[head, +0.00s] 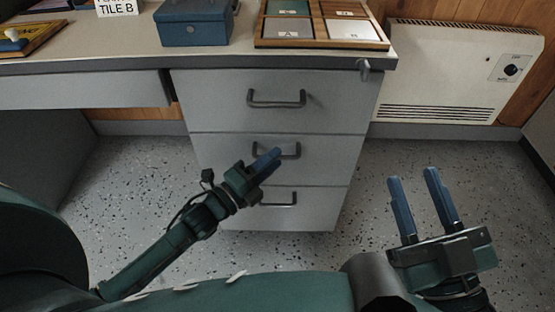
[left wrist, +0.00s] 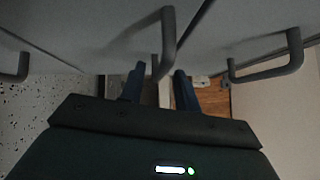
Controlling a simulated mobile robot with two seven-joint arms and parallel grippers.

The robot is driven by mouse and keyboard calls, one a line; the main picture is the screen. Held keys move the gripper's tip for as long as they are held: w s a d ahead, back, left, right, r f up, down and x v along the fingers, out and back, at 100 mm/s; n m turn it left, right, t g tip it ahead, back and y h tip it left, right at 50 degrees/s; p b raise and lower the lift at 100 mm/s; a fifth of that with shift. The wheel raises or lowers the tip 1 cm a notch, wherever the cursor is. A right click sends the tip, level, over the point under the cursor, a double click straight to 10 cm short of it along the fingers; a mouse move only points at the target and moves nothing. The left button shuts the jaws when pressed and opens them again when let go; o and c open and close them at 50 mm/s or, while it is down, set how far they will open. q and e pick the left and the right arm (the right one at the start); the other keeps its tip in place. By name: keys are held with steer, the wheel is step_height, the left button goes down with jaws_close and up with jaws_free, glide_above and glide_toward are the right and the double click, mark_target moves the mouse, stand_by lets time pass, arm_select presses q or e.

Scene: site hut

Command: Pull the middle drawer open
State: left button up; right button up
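The grey drawer unit has three drawers, and the middle drawer (head: 222,152) looks flush with the others. Its dark bar handle (head: 292,156) is partly covered by my left gripper (head: 268,160) in the head view. In the left wrist view the middle handle (left wrist: 167,38) reaches down between the two blue fingers of my left gripper (left wrist: 158,78). Those fingers stand apart with gaps beside the handle; I cannot tell if either touches it. My right gripper (head: 412,176) is open and empty, over the floor to the right of the unit.
The top drawer (head: 215,95) and bottom drawer (head: 235,210) have similar handles. The desktop (head: 110,45) above holds a blue cash box (head: 195,28) and a wooden tray (head: 322,43). A key (head: 365,68) sticks out near the top right corner. A white heater (head: 435,70) is at right. Speckled floor lies clear in front.

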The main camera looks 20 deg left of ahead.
arm_select(q)
steer(key=shift+x, duration=1.2)
steer(key=shift+c, duration=0.4)
jaws_close()
